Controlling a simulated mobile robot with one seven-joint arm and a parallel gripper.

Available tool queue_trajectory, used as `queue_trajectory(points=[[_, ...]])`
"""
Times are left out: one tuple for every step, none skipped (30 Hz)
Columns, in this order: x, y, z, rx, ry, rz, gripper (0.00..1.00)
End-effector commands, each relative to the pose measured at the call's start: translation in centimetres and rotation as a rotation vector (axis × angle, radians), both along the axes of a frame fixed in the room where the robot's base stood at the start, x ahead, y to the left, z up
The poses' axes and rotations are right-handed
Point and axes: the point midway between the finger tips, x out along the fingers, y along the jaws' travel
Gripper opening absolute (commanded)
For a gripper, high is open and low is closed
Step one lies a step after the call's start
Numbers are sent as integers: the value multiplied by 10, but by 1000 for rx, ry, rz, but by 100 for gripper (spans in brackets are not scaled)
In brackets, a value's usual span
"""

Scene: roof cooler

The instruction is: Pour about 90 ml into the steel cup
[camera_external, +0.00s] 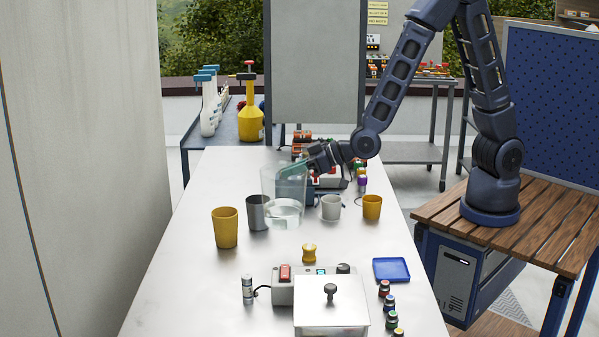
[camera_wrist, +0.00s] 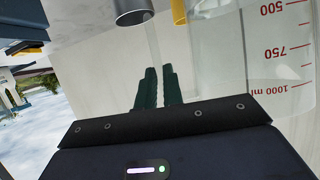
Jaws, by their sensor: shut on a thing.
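My gripper (camera_external: 300,167) is shut on a clear glass beaker (camera_external: 284,186) with some clear liquid in its lower part. The beaker looks upright over the middle of the table; whether its base touches the table I cannot tell. The steel cup (camera_external: 257,214), dark grey metal, stands just left of the beaker, which overlaps its right edge in the external view. In the wrist view, my fingers (camera_wrist: 155,88) are dark, the beaker (camera_wrist: 270,50) fills the right side with red marks, and the steel cup (camera_wrist: 133,11) shows at the top edge. The inside of the cup is not clear.
A yellow cup (camera_external: 225,229) stands left of the steel cup. A pale mug (camera_external: 331,208) and an orange cup (camera_external: 372,207) stand to the right. In front are a yellow spool-like piece (camera_external: 309,253), a lidded box (camera_external: 331,300), a blue tray (camera_external: 391,269) and small bottles. The table's left side is clear.

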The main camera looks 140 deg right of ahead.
Motion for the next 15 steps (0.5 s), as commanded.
queue_trajectory(points=[[0, 0, -9, 1, 1, 0, 0], [0, 0, -13, 1, 2, 0, 0], [0, 0, -17, 0, 1, 0, 0], [0, 0, -20, -1, 1, 0, 0], [0, 0, -23, 1, 1, 0, 0], [0, 0, -27, 1, 1, -1, 0], [0, 0, -29, 0, 0, -1, 0], [0, 0, -30, 0, -1, 0, 0], [0, 0, -32, 0, -1, 0, 0], [0, 0, -32, 0, -1, 0, 0], [0, 0, -33, 0, -1, 0, 0], [0, 0, -34, 0, -1, 0, 0], [0, 0, -34, 0, -1, 0, 0], [0, 0, -34, -1, -2, 0, 0], [0, 0, -34, -1, -2, 0, 0]])
